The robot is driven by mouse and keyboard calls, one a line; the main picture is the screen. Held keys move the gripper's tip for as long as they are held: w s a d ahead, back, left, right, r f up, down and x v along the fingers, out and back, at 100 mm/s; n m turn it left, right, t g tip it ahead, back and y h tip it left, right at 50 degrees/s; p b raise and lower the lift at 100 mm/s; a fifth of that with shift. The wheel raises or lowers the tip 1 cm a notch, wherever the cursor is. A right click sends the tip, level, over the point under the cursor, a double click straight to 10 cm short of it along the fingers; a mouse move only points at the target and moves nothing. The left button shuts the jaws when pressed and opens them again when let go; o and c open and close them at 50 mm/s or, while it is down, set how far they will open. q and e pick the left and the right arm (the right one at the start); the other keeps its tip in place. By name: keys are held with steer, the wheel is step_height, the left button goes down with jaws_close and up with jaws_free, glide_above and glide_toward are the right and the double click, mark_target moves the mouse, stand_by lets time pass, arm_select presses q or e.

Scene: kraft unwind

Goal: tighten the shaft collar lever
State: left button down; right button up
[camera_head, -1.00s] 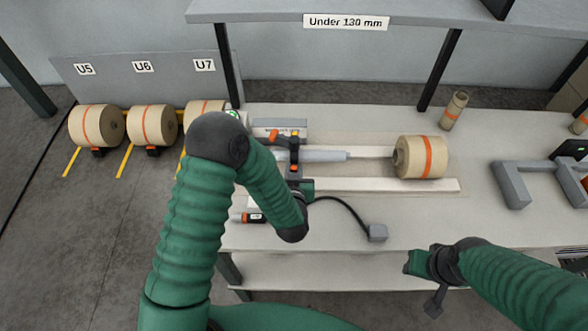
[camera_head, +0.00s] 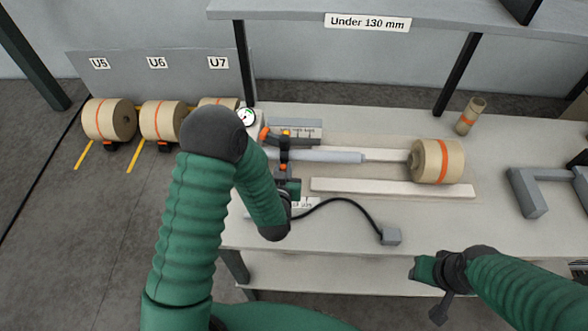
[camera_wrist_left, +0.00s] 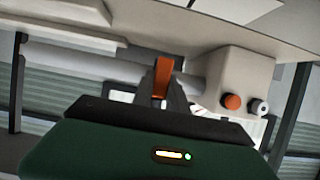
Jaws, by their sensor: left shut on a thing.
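The pale grey shaft (camera_head: 335,156) lies along the bench with a kraft roll (camera_head: 438,161) on its right part. A dark collar with an orange lever (camera_head: 264,135) is near its left end. My left gripper (camera_head: 285,158) is at the collar, its dark fingers shut on the lever. In the left wrist view the orange lever (camera_wrist_left: 162,78) stands between the fingertips; the collar is mostly hidden behind them. My right gripper (camera_head: 425,268) is away from the shaft, in front of the bench; its finger opening is not clear.
A long pale bar (camera_head: 390,188) and a cabled grey box (camera_head: 390,236) lie in front of the shaft. A small roll (camera_head: 470,115) and a grey stand (camera_head: 526,193) are at the right. A shelf (camera_head: 450,27) overhangs the back.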

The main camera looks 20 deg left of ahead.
arm_select(q)
steer(key=shift+s+a, duration=0.15)
steer(key=shift+a, duration=0.3)
steer(key=c, duration=1.8)
jaws_free()
steer(key=shift+d, duration=0.25)
steer(key=o, duration=0.5)
steer(key=shift+w+d, duration=0.25)
steer(key=shift+d, duration=0.55)
steer(key=shift+s+a, duration=0.15)
steer(key=shift+a, duration=0.45)
steer(key=shift+s, duration=0.2)
steer(key=p+v, duration=0.4)
steer(key=v, duration=0.1)
steer(key=p+v, duration=0.4)
steer(key=v, duration=0.2)
steer(key=p+v, duration=0.4)
steer(key=v, duration=0.1)
steer(key=shift+d+r, duration=0.15)
steer(key=shift+d, duration=0.2)
arm_select(e)
steer(key=w+v, duration=0.2)
steer(key=v, duration=0.9)
steer(key=shift+w+d+r, duration=0.2)
steer(key=shift+w+r, duration=0.05)
steer(key=shift+r, duration=0.4)
